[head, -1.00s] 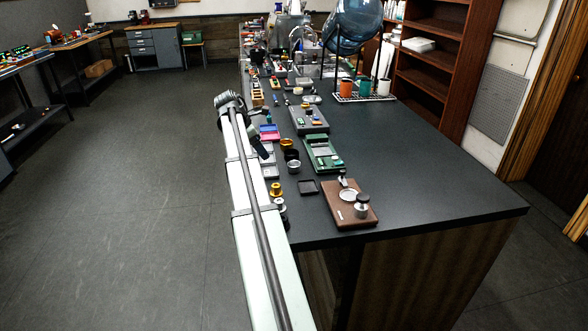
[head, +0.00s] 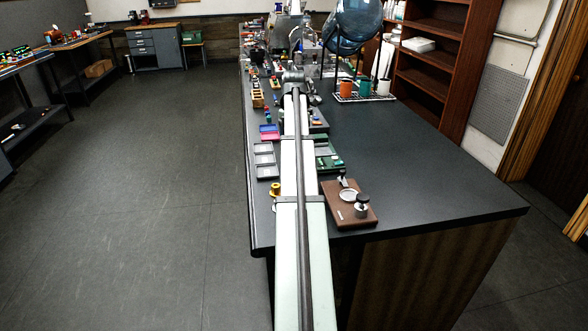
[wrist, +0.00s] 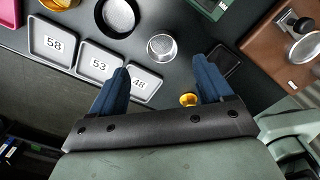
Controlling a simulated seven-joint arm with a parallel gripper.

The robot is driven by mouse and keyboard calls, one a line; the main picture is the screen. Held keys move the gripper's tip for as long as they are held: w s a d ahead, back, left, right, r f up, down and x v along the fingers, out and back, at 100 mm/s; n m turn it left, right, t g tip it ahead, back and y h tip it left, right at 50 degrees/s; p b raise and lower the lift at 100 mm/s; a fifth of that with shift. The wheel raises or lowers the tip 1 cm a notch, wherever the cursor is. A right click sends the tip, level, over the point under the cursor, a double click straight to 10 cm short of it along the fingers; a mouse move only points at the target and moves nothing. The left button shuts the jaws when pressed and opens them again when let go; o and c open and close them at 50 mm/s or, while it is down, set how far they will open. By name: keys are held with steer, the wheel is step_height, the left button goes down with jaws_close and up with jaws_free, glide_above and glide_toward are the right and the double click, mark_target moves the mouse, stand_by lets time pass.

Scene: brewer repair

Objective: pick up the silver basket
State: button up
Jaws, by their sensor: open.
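The silver basket (wrist: 162,46) is a small round metal cup, seen open side up in the wrist view on the dark bench top. My gripper (wrist: 161,65) is open, with its two blue fingers apart and nothing between them. In the picture the silver basket lies just beyond the fingertips, between their lines. I cannot tell the height of the fingers above it. In the head view my arm hides the basket, and the fingers cannot be made out.
A black basket (wrist: 117,16) sits close to the upper left of the silver one. Trays marked 58 (wrist: 53,42), 53 and 48 lie left. A gold piece (wrist: 188,99) is nearer the fingers. A dark square tray (wrist: 224,59) and brown board (wrist: 290,40) lie right.

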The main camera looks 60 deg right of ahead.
steer(key=shift+s+a+f, duration=0.1)
steer(key=shift+s+f, duration=0.05)
steer(key=shift+f, duration=4.2)
steer(key=c, duration=1.1)
steer(key=shift+r, duration=0.15)
